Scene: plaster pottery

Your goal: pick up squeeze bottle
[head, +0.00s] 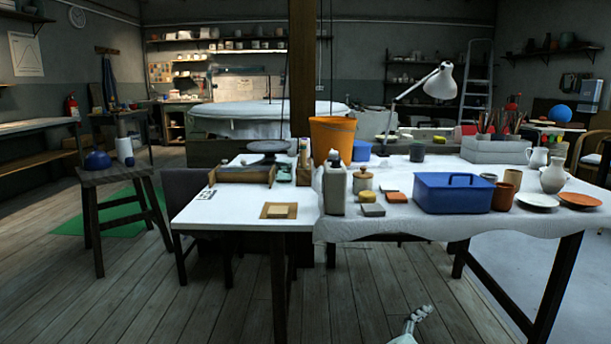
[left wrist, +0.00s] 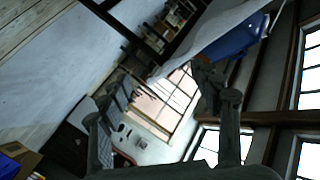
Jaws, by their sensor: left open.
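A grey bottle (head: 335,190) with a narrow top stands upright near the front edge of the white worktable; it looks like the squeeze bottle, though its details are small. I cannot pick it out in the left wrist view. My left gripper (left wrist: 163,86) is open, with its two fingers apart and nothing between them. A pale gripper part at the bottom edge of the head view, below and in front of the table and apart from the bottle, appears to be this one. My right gripper is not seen.
A lidded jar (head: 362,181), a grey block (head: 373,210) and an orange block (head: 396,198) sit right of the bottle. A blue box (head: 454,195) stands farther right. An orange bucket (head: 331,135) is behind. The white tabletop (head: 220,209) has bare room at the left.

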